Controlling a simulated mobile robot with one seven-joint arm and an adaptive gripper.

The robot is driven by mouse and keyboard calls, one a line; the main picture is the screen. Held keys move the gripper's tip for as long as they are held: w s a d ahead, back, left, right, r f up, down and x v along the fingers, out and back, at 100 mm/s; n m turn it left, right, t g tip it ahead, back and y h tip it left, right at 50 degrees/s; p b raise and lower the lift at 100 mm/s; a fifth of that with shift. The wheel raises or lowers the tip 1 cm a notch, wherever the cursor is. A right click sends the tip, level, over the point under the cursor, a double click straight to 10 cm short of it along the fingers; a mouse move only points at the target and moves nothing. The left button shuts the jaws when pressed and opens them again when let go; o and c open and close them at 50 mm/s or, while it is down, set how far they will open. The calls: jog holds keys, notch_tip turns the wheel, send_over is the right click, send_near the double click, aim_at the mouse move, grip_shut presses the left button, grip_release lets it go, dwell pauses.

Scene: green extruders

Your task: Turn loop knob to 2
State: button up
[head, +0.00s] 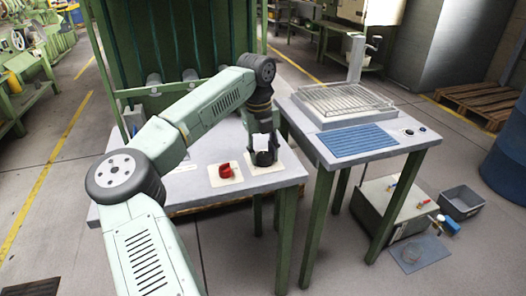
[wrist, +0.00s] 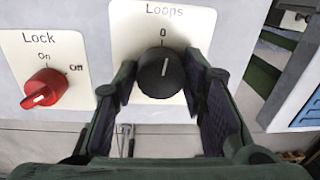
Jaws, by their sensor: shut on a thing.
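The black loop knob (wrist: 161,73) sits on a cream plate (wrist: 125,22) labelled "Loops" in the wrist view. Its white line points up, close to the "0" mark; other numbers are hidden or not visible. My gripper (wrist: 162,85) has one finger on each side of the knob and is shut on it. In the head view my gripper (head: 264,152) reaches down to the knob at the right front part of the table, and the fingers mostly hide the knob there.
A red lock knob (wrist: 44,90) on its own plate sits left of the loop knob, its line pointing lower left; it also shows in the head view (head: 225,171). A second table (head: 372,140) with a wire rack stands to the right, across a narrow gap.

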jog(key=m+p, duration=0.1)
jog(key=m, duration=0.3)
jog(key=shift+r+p, duration=0.15)
jog(key=shift+p, duration=0.25)
jog(key=m+p, duration=0.1)
jog(key=m, duration=0.3)
jog(key=shift+w+d+g, duration=0.1)
jog(key=shift+g, duration=0.2)
jog(key=m+p, duration=0.1)
jog(key=m, duration=0.2)
jog(key=shift+m+p, duration=0.3)
jog(key=m+p, duration=0.1)
jog(key=m, duration=0.2)
jog(key=shift+d+m, duration=0.1)
jog(key=shift+m, duration=0.2)
jog(key=m+p, duration=0.1)
jog(key=m, duration=0.2)
jog(key=shift+d+m+g+y, duration=0.1)
jog(key=shift+m+g+y, duration=0.2)
jog(key=shift+m, duration=0.1)
jog(key=m, duration=0.4)
jog(key=shift+p, duration=0.4)
jog(key=m, duration=0.4)
jog(key=shift+y, duration=0.3)
jog(key=shift+s+m+p, duration=0.2)
jog(key=shift+m+p, duration=0.15)
jog(key=shift+m, duration=1.55)
